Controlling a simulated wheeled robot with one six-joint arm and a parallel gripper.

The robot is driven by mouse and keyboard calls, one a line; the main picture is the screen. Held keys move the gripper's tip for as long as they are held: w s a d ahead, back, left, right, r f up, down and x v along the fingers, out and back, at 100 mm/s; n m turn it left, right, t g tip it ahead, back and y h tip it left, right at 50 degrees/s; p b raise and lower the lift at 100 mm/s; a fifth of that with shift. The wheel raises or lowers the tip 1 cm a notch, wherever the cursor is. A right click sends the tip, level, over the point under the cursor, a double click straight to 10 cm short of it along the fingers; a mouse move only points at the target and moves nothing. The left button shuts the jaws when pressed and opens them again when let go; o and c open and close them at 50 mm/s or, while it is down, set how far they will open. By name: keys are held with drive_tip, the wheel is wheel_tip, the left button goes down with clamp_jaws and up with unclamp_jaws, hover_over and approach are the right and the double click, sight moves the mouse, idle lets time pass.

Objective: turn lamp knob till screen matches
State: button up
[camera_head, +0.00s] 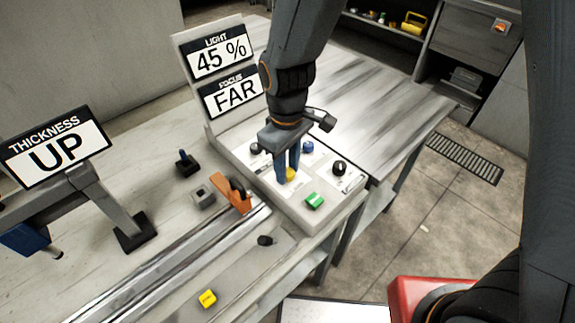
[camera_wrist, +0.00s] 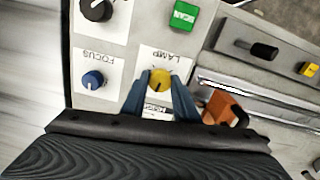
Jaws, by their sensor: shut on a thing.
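The lamp knob (camera_wrist: 160,79) is yellow, with a dark pointer line, on a white plate marked LAMP. My gripper (camera_wrist: 161,92) points down at the console, its two blue fingers shut on the knob from both sides. In the head view the knob (camera_head: 291,174) shows partly behind my gripper (camera_head: 288,172). The upright screen panel at the console's back has a LIGHT screen (camera_head: 220,52) reading "45 %". Below it a FOCUS screen (camera_head: 231,95) reads "FAR".
A blue FOCUS knob (camera_wrist: 92,80), a black knob (camera_head: 339,168) and a green SCAN button (camera_head: 315,201) sit close by on the console. An orange part (camera_head: 237,195) stands by the rail on the left. A THICKNESS sign (camera_head: 55,150) reads "UP".

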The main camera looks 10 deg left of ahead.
drive_tip(key=m+p, duration=0.3)
drive_tip(key=m, duration=0.2)
drive_tip(key=shift+r, duration=0.15)
drive_tip(key=m+p, duration=0.2)
drive_tip(key=m, duration=0.3)
drive_tip(key=shift+w+m, duration=0.1)
drive_tip(key=shift+m, duration=0.2)
drive_tip(key=o, duration=1.1)
drive_tip(key=shift+c, duration=0.2)
drive_tip(key=shift+r+b, duration=0.7)
drive_tip(key=shift+r, duration=3.1)
